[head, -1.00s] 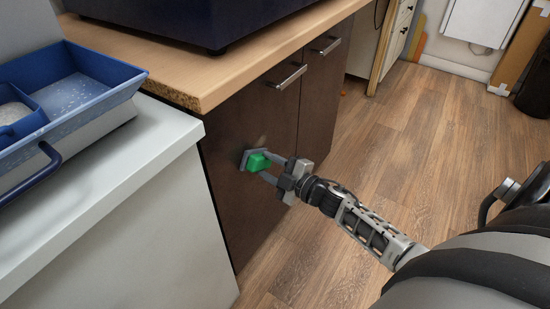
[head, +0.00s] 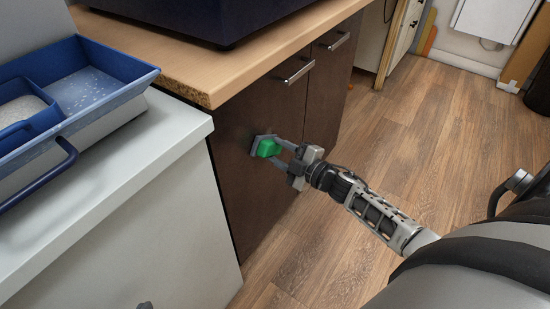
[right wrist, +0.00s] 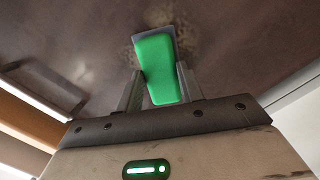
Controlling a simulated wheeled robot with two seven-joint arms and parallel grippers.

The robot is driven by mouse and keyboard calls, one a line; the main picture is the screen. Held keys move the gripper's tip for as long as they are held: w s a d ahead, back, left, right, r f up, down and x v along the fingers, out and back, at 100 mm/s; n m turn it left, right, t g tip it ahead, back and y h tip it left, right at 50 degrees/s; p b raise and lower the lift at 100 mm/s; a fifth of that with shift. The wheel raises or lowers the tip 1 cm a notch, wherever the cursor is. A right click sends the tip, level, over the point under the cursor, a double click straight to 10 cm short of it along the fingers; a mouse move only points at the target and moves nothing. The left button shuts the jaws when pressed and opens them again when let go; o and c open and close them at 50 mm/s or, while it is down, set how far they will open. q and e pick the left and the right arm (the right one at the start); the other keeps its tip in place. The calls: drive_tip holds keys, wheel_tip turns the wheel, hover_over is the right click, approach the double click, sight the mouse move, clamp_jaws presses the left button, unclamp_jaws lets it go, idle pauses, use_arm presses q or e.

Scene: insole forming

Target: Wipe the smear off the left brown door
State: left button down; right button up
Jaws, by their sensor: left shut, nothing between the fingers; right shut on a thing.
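The left brown door (head: 240,160) is the near cabinet door under the wooden counter, with a bar handle (head: 299,72). My right gripper (head: 282,157) is shut on a green wiping block (head: 268,148) with a grey pad at the door's face. The block also shows in the right wrist view (right wrist: 160,68), between the fingers and against or very close to the door. Whether the pad presses on the door cannot be told. Only a tip of my left gripper (head: 145,305) shows at the bottom edge.
A white cabinet (head: 130,215) bearing a blue tray (head: 150,75) stands close at the left. The wooden counter (head: 190,78) overhangs the doors and carries a dark blue box (head: 215,20). The second brown door (head: 325,95) is to the right. The wood floor (head: 410,140) is open.

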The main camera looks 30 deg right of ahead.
drive_tip(key=d, duration=0.1)
drive_tip(key=w+d+b, duration=0.1)
drive_tip(key=d, duration=0.1)
drive_tip(key=w+d, duration=0.1)
drive_tip(key=shift+w+d+r+b, duration=0.15)
drive_tip(key=shift+d+b, duration=0.15)
drive_tip(key=shift+d, duration=0.1)
drive_tip(key=p+v, duration=0.1)
drive_tip(key=v, duration=0.5)
drive_tip(key=shift+d+f+p, duration=0.25)
drive_tip(key=shift+f+p, duration=0.05)
drive_tip(key=shift+p, duration=0.1)
drive_tip(key=p+v, duration=0.1)
drive_tip(key=v, duration=0.2)
drive_tip(key=shift+w+d+f, duration=0.1)
drive_tip(key=shift+f, duration=0.1)
idle(0.4)
